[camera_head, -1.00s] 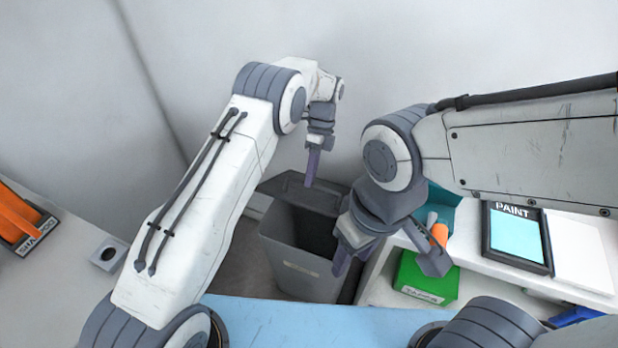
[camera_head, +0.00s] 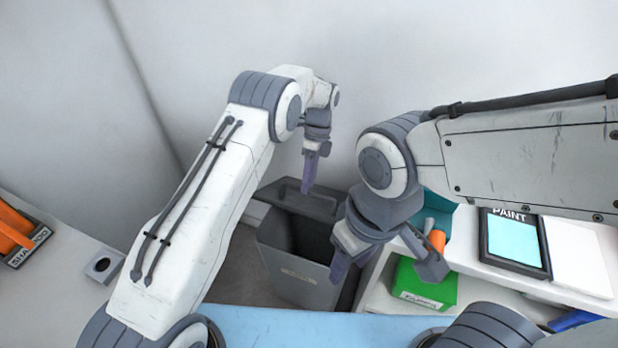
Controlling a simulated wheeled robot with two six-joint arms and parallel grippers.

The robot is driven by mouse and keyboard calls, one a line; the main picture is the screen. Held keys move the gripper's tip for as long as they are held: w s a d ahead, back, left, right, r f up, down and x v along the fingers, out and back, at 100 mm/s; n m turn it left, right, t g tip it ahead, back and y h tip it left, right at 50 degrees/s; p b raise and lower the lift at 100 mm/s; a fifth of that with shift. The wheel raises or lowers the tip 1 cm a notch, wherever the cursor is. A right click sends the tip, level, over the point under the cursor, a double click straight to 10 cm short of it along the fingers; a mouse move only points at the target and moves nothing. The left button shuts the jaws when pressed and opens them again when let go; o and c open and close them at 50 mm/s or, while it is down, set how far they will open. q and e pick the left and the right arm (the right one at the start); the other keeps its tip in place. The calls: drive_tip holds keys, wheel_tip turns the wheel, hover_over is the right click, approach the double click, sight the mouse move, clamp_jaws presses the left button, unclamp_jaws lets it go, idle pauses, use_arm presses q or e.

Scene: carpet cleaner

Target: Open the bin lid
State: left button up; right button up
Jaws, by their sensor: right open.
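A grey bin (camera_head: 300,278) stands on the floor between the counters, with its dark inside showing. Its lid (camera_head: 322,204) is raised at the back of the bin. My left gripper (camera_head: 309,188) points down in front of the lid, above the bin's opening. Whether its fingers are apart or together I cannot tell from this side. My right gripper (camera_head: 388,272) is open, with its fingers spread above the bin's right edge and the shelf beside it. Part of the bin's right side is hidden behind it.
A green box (camera_head: 422,288) sits on the right shelf, with a teal container (camera_head: 440,210) and an orange item (camera_head: 437,240) behind it. A paint tray (camera_head: 514,242) lies further right. Orange items (camera_head: 14,232) lie on the left counter. A blue surface (camera_head: 290,328) is in front.

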use_arm(q)
drive_tip(key=v, duration=1)
drive_tip(key=shift+r+p, duration=0.2)
drive_tip(key=shift+p, duration=0.2)
